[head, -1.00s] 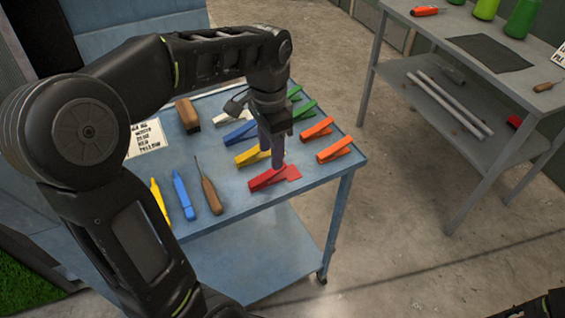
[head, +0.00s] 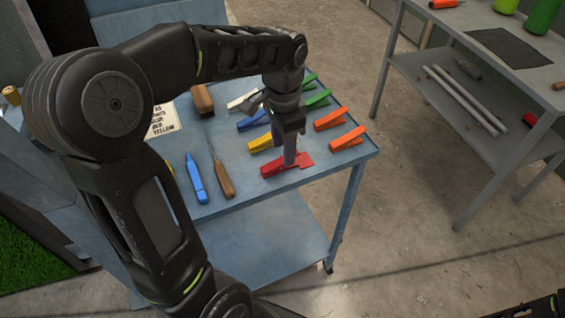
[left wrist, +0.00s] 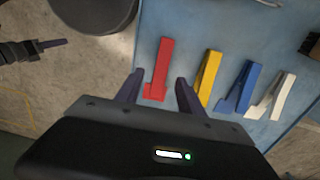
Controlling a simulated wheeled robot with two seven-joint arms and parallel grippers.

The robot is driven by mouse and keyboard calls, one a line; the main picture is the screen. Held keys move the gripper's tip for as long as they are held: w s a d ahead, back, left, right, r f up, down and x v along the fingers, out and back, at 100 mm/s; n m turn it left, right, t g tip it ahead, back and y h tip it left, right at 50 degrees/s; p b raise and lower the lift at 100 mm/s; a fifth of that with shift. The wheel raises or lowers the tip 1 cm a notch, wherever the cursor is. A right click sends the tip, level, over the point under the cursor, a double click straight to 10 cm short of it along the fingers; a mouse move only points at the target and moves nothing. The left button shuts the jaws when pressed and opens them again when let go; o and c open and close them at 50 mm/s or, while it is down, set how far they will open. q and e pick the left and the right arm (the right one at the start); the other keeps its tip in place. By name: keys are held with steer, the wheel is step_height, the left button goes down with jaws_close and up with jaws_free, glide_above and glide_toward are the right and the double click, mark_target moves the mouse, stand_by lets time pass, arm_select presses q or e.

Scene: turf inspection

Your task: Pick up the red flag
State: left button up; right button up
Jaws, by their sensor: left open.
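The red flag (head: 272,171) lies flat on the blue cart top near its front edge, the nearest of the coloured flags. It also shows in the left wrist view (left wrist: 161,66). My left gripper (head: 289,162) points down over it, and its fingers hide part of the flag in the head view. In the left wrist view the open fingers (left wrist: 158,88) stand apart, with the lower end of the red flag showing between them. I cannot tell the exact height gap. My right gripper (left wrist: 52,43) seems to show at the left edge of the left wrist view.
Yellow (head: 261,144), blue (head: 254,121), white (head: 243,100), orange (head: 347,138) and green (head: 318,98) flags lie close by on the cart. A blue tool (head: 196,182), an awl (head: 222,180) and a brush (head: 203,101) lie further left. A grey bench (head: 480,75) stands at right.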

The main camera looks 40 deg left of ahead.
arm_select(q)
step_height(320, 180, down, 5)
steer(key=shift+r+p, duration=0.1)
steer(key=shift+p, duration=0.2)
steer(key=shift+c, duration=0.3)
jaws_close()
stand_by(0.4)
